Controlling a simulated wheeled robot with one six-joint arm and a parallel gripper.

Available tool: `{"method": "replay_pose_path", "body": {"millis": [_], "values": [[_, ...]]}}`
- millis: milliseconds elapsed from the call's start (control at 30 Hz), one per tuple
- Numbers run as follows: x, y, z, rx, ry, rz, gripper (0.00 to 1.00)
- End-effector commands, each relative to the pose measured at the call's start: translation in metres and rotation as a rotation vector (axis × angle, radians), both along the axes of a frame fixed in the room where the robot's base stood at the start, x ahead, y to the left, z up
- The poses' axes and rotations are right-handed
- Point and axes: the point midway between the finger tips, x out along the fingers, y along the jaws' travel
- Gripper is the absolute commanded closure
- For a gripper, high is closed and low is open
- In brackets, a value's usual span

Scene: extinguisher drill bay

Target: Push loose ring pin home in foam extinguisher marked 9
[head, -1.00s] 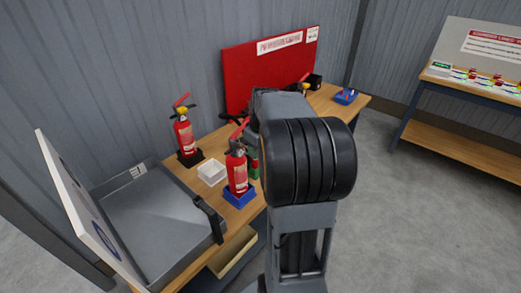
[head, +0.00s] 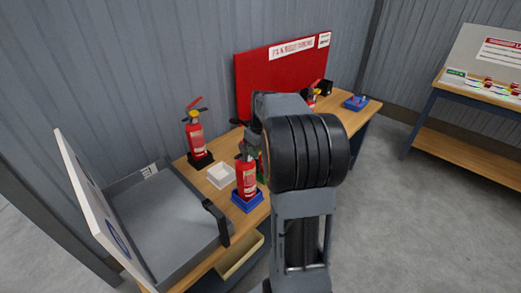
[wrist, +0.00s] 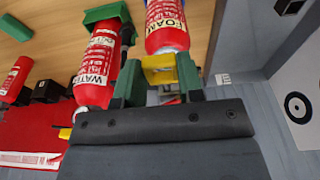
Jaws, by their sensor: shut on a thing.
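In the wrist view, a red extinguisher with a FOAM label (wrist: 168,22) points its yellow neck part (wrist: 158,68) between the green fingers of my gripper (wrist: 158,84). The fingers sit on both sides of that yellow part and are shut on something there. The ring pin and the mark 9 cannot be made out. In the head view, my arm covers the gripper. A red extinguisher in a blue stand (head: 246,180) is just left of my arm; I cannot tell whether it is the foam one.
A WATER extinguisher (wrist: 97,60) is close beside the left finger.

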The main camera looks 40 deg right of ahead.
Motion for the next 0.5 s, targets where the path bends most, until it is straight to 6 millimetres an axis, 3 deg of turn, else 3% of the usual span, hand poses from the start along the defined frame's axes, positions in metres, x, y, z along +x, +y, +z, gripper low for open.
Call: {"method": "replay_pose_path", "body": {"millis": [500], "values": [[0.017,0.003,0.000,0.000,0.000,0.001,0.94]]}}
